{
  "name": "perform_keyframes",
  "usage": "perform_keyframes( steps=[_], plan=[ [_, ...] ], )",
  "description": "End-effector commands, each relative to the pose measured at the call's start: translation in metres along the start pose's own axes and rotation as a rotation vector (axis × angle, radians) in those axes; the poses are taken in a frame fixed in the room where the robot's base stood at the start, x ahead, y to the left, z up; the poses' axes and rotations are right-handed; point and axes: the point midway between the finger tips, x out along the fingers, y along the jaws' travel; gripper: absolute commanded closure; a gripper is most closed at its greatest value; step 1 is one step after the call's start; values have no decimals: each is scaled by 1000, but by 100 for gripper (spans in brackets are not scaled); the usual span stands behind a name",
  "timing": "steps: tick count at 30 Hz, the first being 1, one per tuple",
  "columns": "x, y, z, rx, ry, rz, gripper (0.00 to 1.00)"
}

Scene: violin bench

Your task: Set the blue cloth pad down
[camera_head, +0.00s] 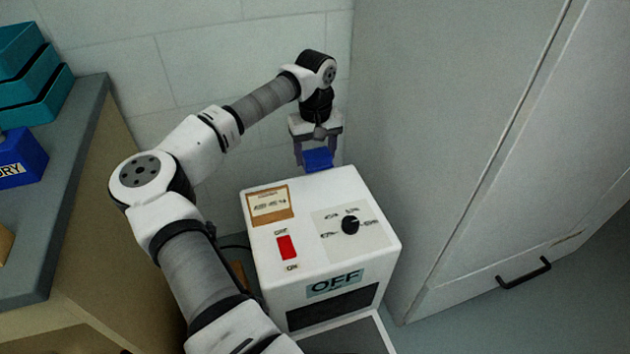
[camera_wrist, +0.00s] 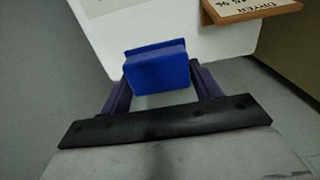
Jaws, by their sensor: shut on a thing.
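The blue cloth pad (camera_head: 318,159) is a small blue block held between the fingers of my gripper (camera_head: 318,150). In the head view it is at the back edge of the white box-shaped machine's top. The wrist view shows the pad (camera_wrist: 157,68) between the two dark fingers of my gripper (camera_wrist: 160,85), with the white machine top (camera_wrist: 205,40) beyond it. My gripper points down and is shut on the pad. I cannot tell whether the pad touches the machine.
The white machine (camera_head: 315,240) has a red switch (camera_head: 287,247), a black knob (camera_head: 350,224), a framed label (camera_head: 269,205) and an "OFF" sign (camera_head: 335,284). A grey cabinet (camera_head: 450,130) stands close on the right. A bench (camera_head: 75,180) with teal trays (camera_head: 35,80) and a blue box (camera_head: 20,160) is left.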

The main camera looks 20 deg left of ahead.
Motion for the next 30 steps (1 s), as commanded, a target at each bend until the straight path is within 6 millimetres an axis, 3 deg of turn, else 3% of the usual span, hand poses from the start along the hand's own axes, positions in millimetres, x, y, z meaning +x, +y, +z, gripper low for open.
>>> perform_keyframes(
  steps=[1,4,13,19,30],
  plan=[
    [14,0,1,1,-3,2,59],
    [33,0,1,1,-3,1,59],
    [58,0,0,0,-1,1,59],
    [88,0,0,0,-2,1,59],
    [94,0,0,1,1,0,59]
  ],
)
